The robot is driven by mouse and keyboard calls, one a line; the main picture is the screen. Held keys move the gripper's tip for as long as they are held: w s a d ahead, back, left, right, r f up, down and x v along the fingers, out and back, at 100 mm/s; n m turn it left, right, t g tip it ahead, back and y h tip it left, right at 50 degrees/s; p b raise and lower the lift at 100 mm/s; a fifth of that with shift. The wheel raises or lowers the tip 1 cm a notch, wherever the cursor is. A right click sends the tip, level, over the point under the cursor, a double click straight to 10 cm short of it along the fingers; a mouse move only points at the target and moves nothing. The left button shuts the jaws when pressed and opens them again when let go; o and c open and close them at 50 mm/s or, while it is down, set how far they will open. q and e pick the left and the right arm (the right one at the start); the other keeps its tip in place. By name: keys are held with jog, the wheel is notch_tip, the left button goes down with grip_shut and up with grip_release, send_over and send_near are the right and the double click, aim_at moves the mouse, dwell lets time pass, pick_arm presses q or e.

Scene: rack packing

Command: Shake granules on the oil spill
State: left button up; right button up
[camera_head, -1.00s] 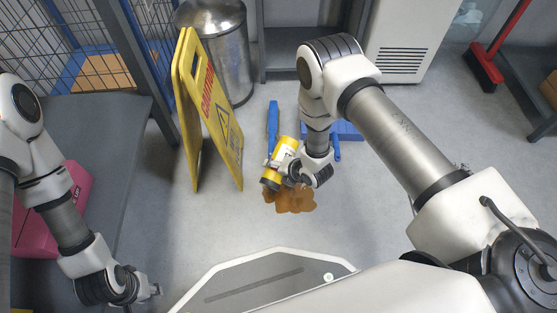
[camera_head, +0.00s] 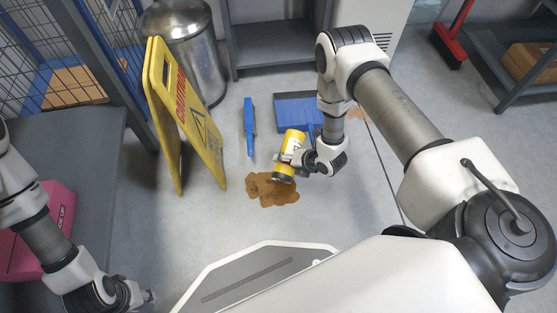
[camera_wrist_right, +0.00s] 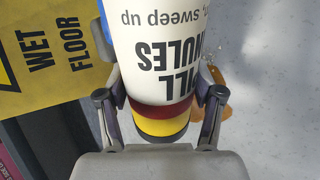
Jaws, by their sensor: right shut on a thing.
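The brown oil spill (camera_head: 272,190) lies on the grey floor in the middle of the head view. My right gripper (camera_head: 306,163) is shut on the yellow granule canister (camera_head: 292,147), held tilted above the spill's right upper edge. In the right wrist view the canister's white label (camera_wrist_right: 160,50) fills the space between the fingers of the right gripper (camera_wrist_right: 160,112), and part of the spill shows behind it. My left gripper (camera_head: 146,297) hangs at the lower left, away from the spill; its jaws are too small to judge.
A yellow caution sign (camera_head: 205,130) stands left of the spill. A blue brush (camera_head: 249,125) and a blue dustpan (camera_head: 290,108) lie behind it. A metal bin (camera_head: 190,50) and a red broom (camera_head: 447,42) stand farther back. A pink box (camera_head: 35,240) sits at left.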

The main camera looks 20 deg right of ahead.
jog(key=d, duration=0.1)
jog(key=d+r+g+y, duration=0.1)
jog(key=d+m+g+y+b, duration=0.1)
jog(key=shift+s+d+r, duration=0.2)
jog(key=shift+s+d, duration=0.05)
jog(key=shift+r+m+g+y, duration=0.3)
jog(key=shift+r+g, duration=0.05)
jog(key=shift+g, duration=0.15)
jog(key=shift+s+a+r+m+g+y, duration=0.1)
jog(key=shift+s+r+m+g+y, duration=0.1)
jog(key=shift+r+g+y, duration=0.15)
jog(key=shift+s+a+r+m+g+y, duration=0.1)
jog(key=shift+r+m+g+y, duration=0.15)
jog(key=shift+r, duration=0.15)
jog(key=shift+s+a+r+m+g+y, duration=0.1)
jog(key=shift+r+m+g+y, duration=0.1)
jog(key=shift+r+g+y, duration=0.2)
jog(key=shift+s+a+r+m+g+y, duration=0.1)
jog(key=shift+r+m+g+y, duration=0.05)
jog(key=shift+r+g+y, duration=0.2)
jog(key=shift+s+a+r+m+g+y, duration=0.15)
jog(key=shift+r+m+g+y, duration=0.2)
jog(key=shift+r+y, duration=0.15)
jog(key=shift+s+a+r+m+g+y, duration=0.15)
jog(key=shift+r+m+g+y, duration=0.1)
jog(key=shift+r+g+y, duration=0.15)
